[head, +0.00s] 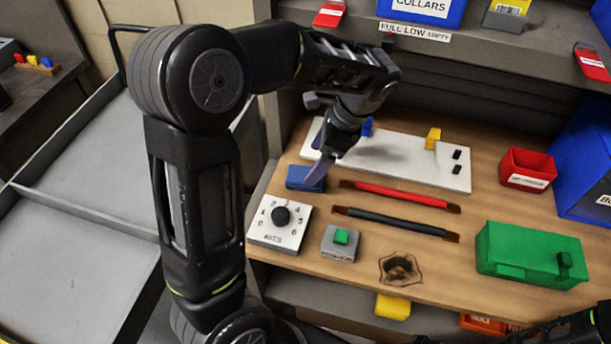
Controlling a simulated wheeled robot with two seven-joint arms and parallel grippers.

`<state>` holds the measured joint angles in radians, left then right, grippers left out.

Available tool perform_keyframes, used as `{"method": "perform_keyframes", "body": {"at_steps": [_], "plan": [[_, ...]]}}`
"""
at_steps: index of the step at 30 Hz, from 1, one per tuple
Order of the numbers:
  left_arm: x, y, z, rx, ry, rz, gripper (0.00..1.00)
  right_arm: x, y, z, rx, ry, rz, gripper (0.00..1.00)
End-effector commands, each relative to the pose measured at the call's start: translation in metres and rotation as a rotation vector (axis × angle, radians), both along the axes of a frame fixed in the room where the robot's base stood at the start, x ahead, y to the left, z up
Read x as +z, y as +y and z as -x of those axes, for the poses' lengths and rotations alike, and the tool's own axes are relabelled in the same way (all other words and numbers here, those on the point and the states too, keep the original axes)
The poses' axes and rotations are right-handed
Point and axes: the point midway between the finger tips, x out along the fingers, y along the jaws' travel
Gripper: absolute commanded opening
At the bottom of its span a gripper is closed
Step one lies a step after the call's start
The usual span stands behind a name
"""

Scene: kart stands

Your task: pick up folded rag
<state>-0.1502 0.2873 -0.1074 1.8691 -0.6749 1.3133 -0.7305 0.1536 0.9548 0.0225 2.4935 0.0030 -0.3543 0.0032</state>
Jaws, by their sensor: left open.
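The folded rag appears to be the small blue folded piece (301,178) lying on the wooden worktop, left of the red cable and above the dial box. My left gripper (320,168) reaches down from above, its fingertips over the rag's right end and partly covering it. The jaws are open and hold nothing visible. I cannot tell whether the fingertips touch the rag. My right gripper is not clearly visible; only a dark part of my right arm shows at the lower right corner.
A white board (390,160) with blue and yellow blocks lies behind the rag. Red (400,194) and black (395,221) cables lie to its right. A dial box (279,222), green-button box (341,242), brown dark-centred patch (400,268) and green box (529,254) are nearer.

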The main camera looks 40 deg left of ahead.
Motion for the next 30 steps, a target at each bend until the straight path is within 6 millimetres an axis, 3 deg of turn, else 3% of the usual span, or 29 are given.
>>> {"method": "perform_keyframes", "body": {"at_steps": [12, 30], "plan": [[-0.045, 0.016, 0.009, 0.001, 0.003, -0.001, 0.85, 0.011, -0.001, 0.001, -0.002, 0.004, 0.003, 0.36], [-0.047, 0.016, 0.009, 0.0, 0.001, 0.0, 0.85, 0.01, -0.001, 0.001, -0.002, 0.004, 0.002, 0.36]]}}
